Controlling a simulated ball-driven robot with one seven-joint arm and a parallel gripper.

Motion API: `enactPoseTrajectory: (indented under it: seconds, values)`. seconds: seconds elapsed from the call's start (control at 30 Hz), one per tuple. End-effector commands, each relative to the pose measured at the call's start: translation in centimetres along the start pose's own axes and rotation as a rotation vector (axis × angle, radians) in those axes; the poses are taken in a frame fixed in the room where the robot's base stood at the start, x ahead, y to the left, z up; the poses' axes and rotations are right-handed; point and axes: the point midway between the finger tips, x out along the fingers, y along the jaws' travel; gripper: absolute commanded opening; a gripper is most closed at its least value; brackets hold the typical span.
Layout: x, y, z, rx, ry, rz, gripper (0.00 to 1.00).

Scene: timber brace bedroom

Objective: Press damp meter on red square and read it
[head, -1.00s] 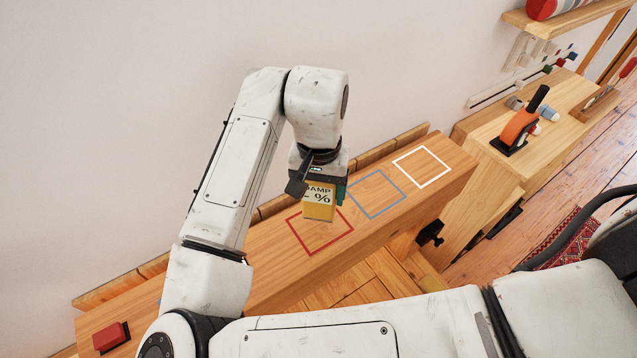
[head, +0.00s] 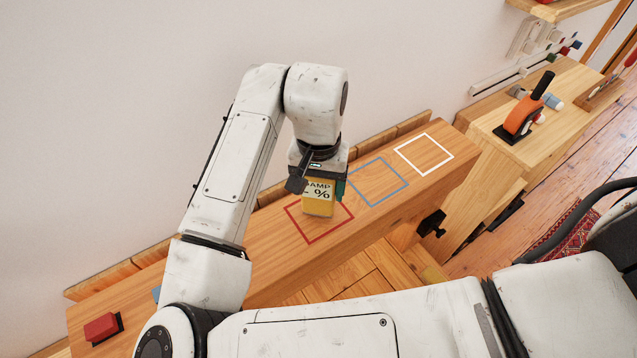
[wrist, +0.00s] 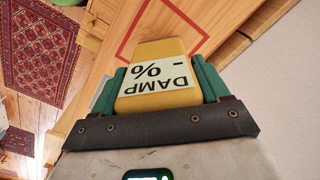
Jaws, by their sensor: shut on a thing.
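The yellow damp meter (head: 319,206) is held in my gripper (head: 318,188), upright with its lower end down over the red square (head: 318,236). Its label reads "DAMP" with "- %" below. In the wrist view the damp meter (wrist: 158,80) sits between the green fingers of my gripper (wrist: 160,85), which are shut on its sides. The red square (wrist: 128,38) shows as an outline beyond its far end there. I cannot tell whether the meter touches the wood.
A blue square (head: 378,181) and a white square (head: 424,153) lie to the right on the same wooden beam. A red block (head: 102,327) sits at the beam's left end. An orange tool (head: 522,118) stands on the bench at right. A wall rises behind.

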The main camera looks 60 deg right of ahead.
Motion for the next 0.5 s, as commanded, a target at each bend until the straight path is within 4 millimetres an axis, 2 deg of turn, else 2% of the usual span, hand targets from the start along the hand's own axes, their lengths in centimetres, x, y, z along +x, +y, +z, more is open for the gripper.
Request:
enactPoseTrajectory:
  seconds: [0.5]
  values:
    - [0.45, 0.00, 0.00, 0.000, 0.000, 0.000, 0.44]
